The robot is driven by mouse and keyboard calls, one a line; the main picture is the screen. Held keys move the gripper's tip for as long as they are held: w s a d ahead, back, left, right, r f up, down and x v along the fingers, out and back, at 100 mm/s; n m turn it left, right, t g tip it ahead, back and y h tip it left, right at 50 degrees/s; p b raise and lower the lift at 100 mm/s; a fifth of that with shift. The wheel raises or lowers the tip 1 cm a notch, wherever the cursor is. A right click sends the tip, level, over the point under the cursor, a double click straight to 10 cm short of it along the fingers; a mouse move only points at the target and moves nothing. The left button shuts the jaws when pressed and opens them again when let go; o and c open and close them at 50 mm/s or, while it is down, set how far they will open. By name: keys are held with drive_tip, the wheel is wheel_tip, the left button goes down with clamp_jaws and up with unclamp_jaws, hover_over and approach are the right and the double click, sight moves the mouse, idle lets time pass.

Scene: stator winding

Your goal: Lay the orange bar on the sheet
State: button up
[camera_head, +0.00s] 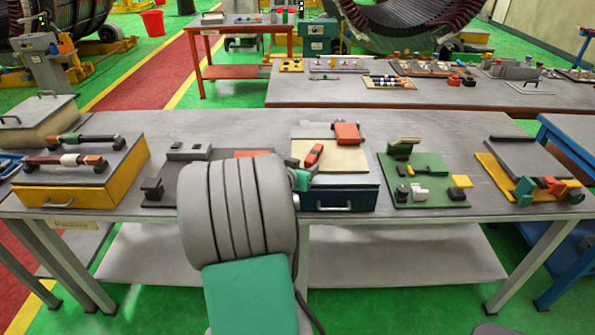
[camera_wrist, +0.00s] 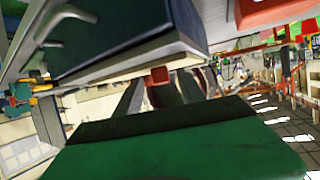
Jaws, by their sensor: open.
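The cream sheet (camera_head: 338,160) lies on top of a dark blue drawer box (camera_head: 338,196) right of the table's middle. The orange bar (camera_head: 315,152) shows at the sheet's left part, slanted, beside my gripper (camera_head: 303,168). In the wrist view my gripper (camera_wrist: 160,88) is open, its two dark fingers spread. A small orange end (camera_wrist: 160,75) shows between them, close to the edge of the box. I cannot tell whether the bar touches the fingers or rests on the sheet. My own arm hides the space left of the box.
A red-orange block (camera_head: 347,133) stands at the sheet's back right. A green board with parts (camera_head: 425,180) lies to the right. A yellow drawer box with coloured rods (camera_head: 80,190) stands at the left. Bare tabletop (camera_head: 230,125) shows behind.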

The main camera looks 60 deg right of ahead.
drive_tip(key=w+b+v, duration=0.1)
drive_tip(key=v, duration=1)
drive_tip(key=w+a+f+n+t+y, duration=0.2)
drive_tip(key=w+a+n+y, duration=0.15)
drive_tip(key=w+a, duration=0.4)
drive_tip(key=w+a+f+n+t+y, duration=0.2)
drive_tip(key=w+a+f+n+y, duration=0.15)
drive_tip(key=a, duration=0.75)
drive_tip(key=s+a+n+y, duration=0.1)
drive_tip(key=a+n+y, duration=0.1)
drive_tip(key=a, duration=0.6)
drive_tip(key=s+a+n+g+y, duration=0.1)
drive_tip(key=a+n+y, duration=0.1)
drive_tip(key=a+n, duration=0.3)
drive_tip(key=s+a+n+y, duration=0.1)
drive_tip(key=a+n+y, duration=0.1)
drive_tip(key=a, duration=0.9)
drive_tip(key=shift+s+a+f+n+g, duration=0.3)
drive_tip(key=shift+a+n, duration=0.1)
drive_tip(key=shift+n, duration=0.3)
